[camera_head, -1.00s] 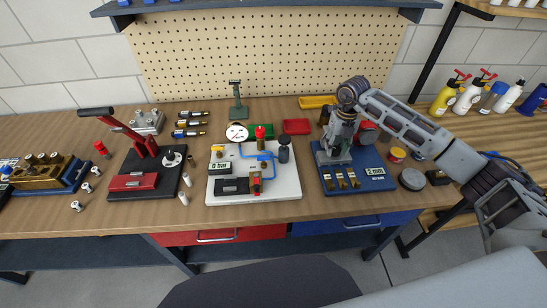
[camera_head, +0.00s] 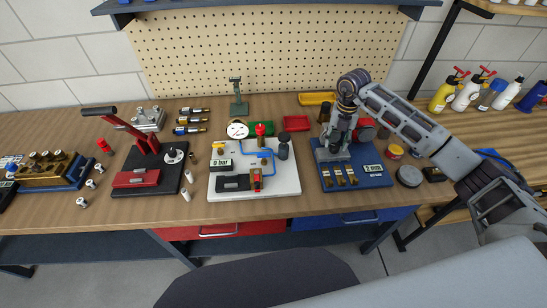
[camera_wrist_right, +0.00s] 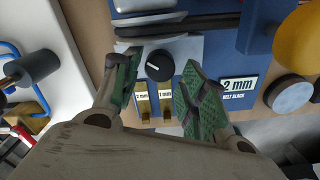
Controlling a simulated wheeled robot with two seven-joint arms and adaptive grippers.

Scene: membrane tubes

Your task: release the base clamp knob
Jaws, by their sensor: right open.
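A round black knob (camera_wrist_right: 159,65) with a white line across its top sits on a grey plate of a blue belt-slack fixture (camera_head: 374,181). In the right wrist view the knob lies between the green-padded fingers of my right gripper (camera_wrist_right: 163,84), nearer the left finger. The fingers are apart and do not appear closed on it; their height relative to the knob is hard to tell. In the head view my right gripper (camera_head: 336,143) points down over the back left of the fixture and hides the knob. My left gripper is not in view.
The fixture has brass tags (camera_wrist_right: 166,103) and a display (camera_wrist_right: 239,88) reading 2 mm. A white board (camera_head: 283,186) with blue tubing stands to its left. A grey disc (camera_head: 409,176) and an orange-yellow round part (camera_wrist_right: 299,37) are close on the right.

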